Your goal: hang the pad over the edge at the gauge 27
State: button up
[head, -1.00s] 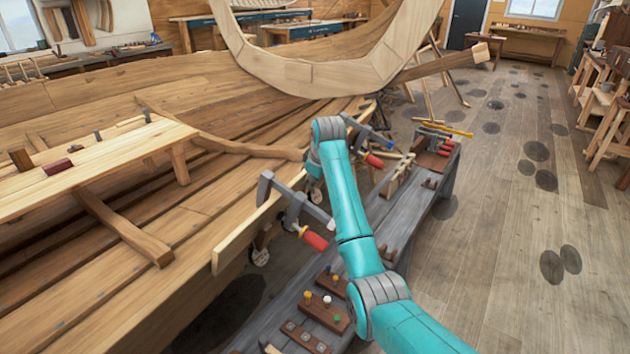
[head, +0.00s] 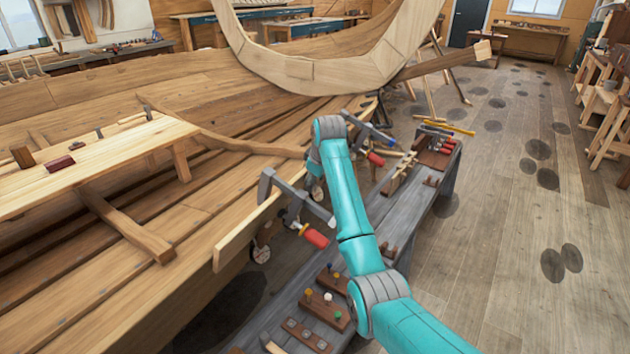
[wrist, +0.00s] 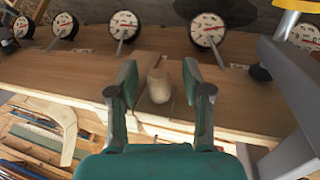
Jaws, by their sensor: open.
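In the wrist view my gripper (wrist: 160,72) is open, its two green fingers on either side of a small pale rounded thing (wrist: 159,84). This may be the pad, seen against the plank edge (wrist: 90,75); whether the fingers touch it I cannot tell. Several round white gauges line the plank, among them one left of the fingers (wrist: 124,25) and one right of them (wrist: 208,30). Their numbers are too small to read.
A grey clamp with a red handle (head: 315,237) grips the plank edge beside my arm; a clamp also looms at right in the wrist view (wrist: 290,75). A second red-handled clamp (head: 375,158) is farther along. Below is a grey bench (head: 415,210) with blocks and pegs.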

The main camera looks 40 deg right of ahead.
jog(key=shift+r, duration=0.1)
jog(key=v, duration=1.1)
jog(key=shift+s+r, duration=0.2)
jog(key=shift+r, duration=0.15)
